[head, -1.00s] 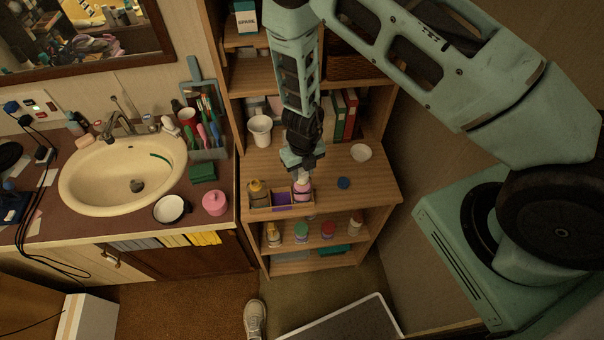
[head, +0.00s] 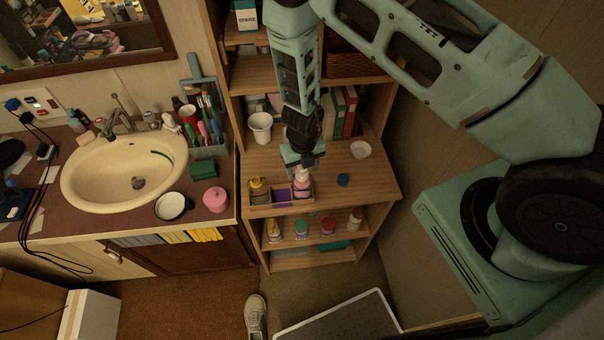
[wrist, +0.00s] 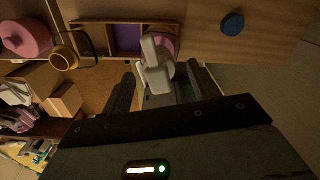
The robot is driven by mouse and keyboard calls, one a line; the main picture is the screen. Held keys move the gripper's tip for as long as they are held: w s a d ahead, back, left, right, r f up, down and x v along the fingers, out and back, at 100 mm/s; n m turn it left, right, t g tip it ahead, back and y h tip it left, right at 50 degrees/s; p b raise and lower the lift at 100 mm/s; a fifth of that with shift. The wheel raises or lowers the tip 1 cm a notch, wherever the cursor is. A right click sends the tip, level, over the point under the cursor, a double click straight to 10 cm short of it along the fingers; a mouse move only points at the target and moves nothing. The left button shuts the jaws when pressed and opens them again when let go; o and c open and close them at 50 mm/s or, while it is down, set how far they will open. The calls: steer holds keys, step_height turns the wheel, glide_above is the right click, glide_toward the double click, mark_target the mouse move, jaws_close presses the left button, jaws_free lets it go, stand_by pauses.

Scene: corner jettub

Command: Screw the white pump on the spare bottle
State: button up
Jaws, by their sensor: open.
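A pink bottle (head: 303,188) stands in the right compartment of a low wooden box (head: 281,205) on the shelf top. The white pump (head: 303,174) is upright at its mouth; whether its thread is engaged cannot be told. In the wrist view the pump (wrist: 154,68) shows its spout, with the pink bottle (wrist: 166,44) partly hidden beneath it. My gripper (head: 305,163) is just above the pump, pointing down. In the wrist view its dark fingers (wrist: 165,88) are apart, one on either side of the pump, with gaps visible.
A blue cap (head: 343,180) and white dish (head: 361,150) lie to the right. A white cup (head: 260,127) and books (head: 345,114) stand behind. Several bottles fill the shelf below.

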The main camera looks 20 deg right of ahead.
step_height(320, 180, up, 17)
steer(key=shift+r+b, duration=0.2)
steer(key=shift+b, duration=0.25)
steer(key=s+a+n+g+y+b, duration=0.1)
steer(key=s+a+n+b, duration=0.4)
steer(key=n, duration=0.5)
steer(key=s+a+n+g+y+b, duration=0.1)
steer(key=s+a+n+b, duration=0.2)
steer(key=s+n+b, duration=0.5)
steer(key=s+d+n+t+h+b, duration=0.1)
steer(key=s+n+b, duration=0.5)
steer(key=n, duration=1.9)
steer(key=s+d+t, duration=0.1)
steer(key=s, duration=0.3)
steer(key=shift+n+b, duration=0.3)
steer(key=shift+n, duration=0.1)
